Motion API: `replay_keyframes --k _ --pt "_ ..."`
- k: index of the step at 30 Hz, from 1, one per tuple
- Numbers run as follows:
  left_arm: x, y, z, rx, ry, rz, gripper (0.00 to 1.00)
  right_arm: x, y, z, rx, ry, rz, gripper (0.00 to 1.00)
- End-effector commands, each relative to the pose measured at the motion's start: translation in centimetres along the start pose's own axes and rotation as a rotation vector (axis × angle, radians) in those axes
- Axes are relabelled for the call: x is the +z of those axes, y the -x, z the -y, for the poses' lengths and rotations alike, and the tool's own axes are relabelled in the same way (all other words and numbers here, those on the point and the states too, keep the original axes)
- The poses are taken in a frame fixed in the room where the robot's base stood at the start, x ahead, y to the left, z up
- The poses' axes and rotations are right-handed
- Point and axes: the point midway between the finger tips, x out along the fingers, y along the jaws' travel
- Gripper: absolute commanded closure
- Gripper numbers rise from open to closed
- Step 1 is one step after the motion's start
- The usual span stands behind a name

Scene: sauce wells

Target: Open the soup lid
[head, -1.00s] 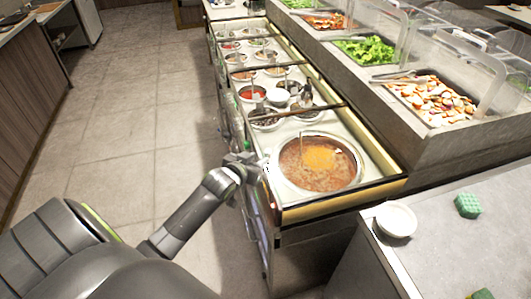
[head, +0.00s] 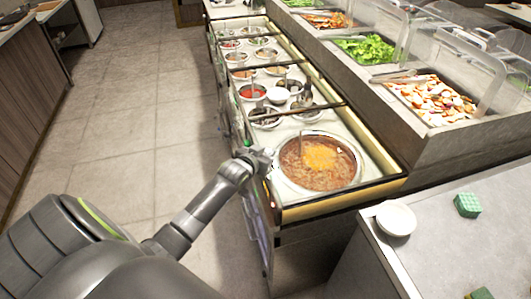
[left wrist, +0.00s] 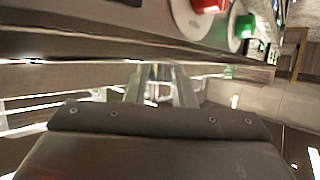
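The soup (head: 300,178) fills a round pot with orange topping at the near end of the serving counter. A clear cover with a dark and yellow frame (head: 345,197) appears to lie over this section; its glass is hard to make out. My left gripper (head: 265,160) is at the counter's left side, beside the soup section. In the left wrist view its fingers (left wrist: 160,85) look apart with a gap between them, close under a metal edge (left wrist: 90,42). I cannot tell whether they touch it. My right gripper is not in view.
Red (left wrist: 208,5) and green (left wrist: 243,27) knobs sit on the counter side near my left gripper. Sauce wells (head: 253,92) run behind the soup. A side table at right holds a white bowl (head: 396,219) and green sponge (head: 467,204). The floor (head: 130,130) at left is clear.

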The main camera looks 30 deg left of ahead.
Motion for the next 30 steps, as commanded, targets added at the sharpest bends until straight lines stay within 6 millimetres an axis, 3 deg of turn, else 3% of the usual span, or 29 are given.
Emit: replay_keyframes --k 5,13,21,29,30 --pt "0.0 0.0 0.0 0.000 0.001 0.000 1.00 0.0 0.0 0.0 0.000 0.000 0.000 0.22" --pt "-0.1 -0.3 -0.3 0.000 0.001 0.000 1.00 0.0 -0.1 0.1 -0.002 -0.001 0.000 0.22" --pt "-1.2 -2.9 -3.2 0.002 0.003 -0.001 1.00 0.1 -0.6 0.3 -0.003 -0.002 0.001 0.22" --pt "-1.2 -3.0 -3.2 0.000 -0.001 0.001 1.00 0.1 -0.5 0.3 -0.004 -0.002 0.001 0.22" --pt "-1.2 -3.0 -3.2 0.000 -0.001 0.001 0.77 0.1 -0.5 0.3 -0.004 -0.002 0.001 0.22"
